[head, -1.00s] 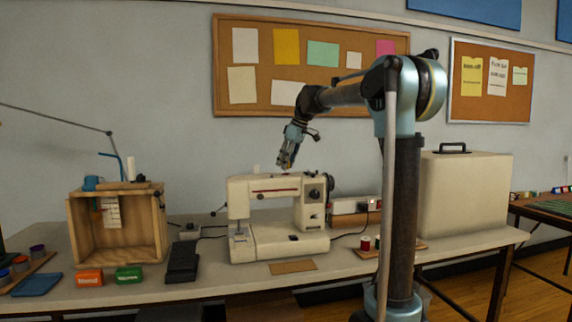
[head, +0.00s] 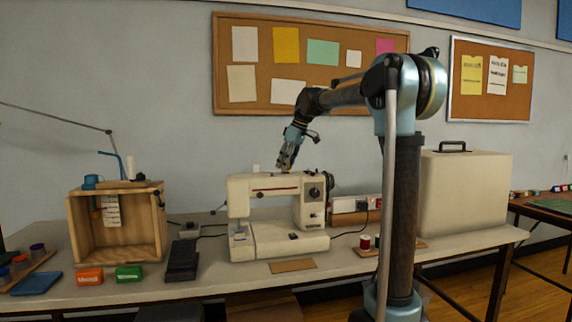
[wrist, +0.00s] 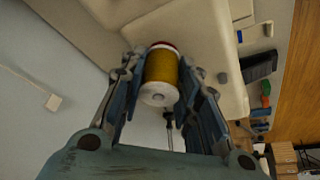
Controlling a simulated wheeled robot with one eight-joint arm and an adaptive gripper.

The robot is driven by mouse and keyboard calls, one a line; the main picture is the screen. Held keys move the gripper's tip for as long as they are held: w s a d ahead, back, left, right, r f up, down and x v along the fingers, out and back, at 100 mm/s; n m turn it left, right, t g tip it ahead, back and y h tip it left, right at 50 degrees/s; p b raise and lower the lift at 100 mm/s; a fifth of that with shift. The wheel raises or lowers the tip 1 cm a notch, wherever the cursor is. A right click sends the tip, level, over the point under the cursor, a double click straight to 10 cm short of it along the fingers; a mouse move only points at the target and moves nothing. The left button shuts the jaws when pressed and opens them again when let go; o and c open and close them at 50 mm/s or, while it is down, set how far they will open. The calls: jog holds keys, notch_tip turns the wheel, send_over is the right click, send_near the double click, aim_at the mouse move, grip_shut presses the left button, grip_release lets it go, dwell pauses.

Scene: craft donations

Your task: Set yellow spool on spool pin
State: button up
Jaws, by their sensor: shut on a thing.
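The yellow spool (wrist: 162,72) sits between the two fingers of my gripper (head: 286,165) in the wrist view, with its white end facing the camera. My gripper is shut on it. In the head view the fingertips are just above the top of the white sewing machine (head: 265,185), near its middle. A red edge (wrist: 163,45) shows right behind the spool's far end in the wrist view. The spool pin is not clearly visible; the spool and fingers may hide it. I cannot tell whether the spool touches the machine.
A wooden box (head: 75,228) stands left of the machine, with a black pedal (head: 182,260) between them. A red spool (head: 365,242) stands to the machine's right. A large beige case (head: 465,195) is farther right. The table front has some free room.

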jog(key=shift+f, duration=0.1)
jog(key=o, duration=0.9)
jog(key=shift+o, duration=0.2)
jog(key=v, duration=1.2)
jog(key=shift+d, duration=0.15)
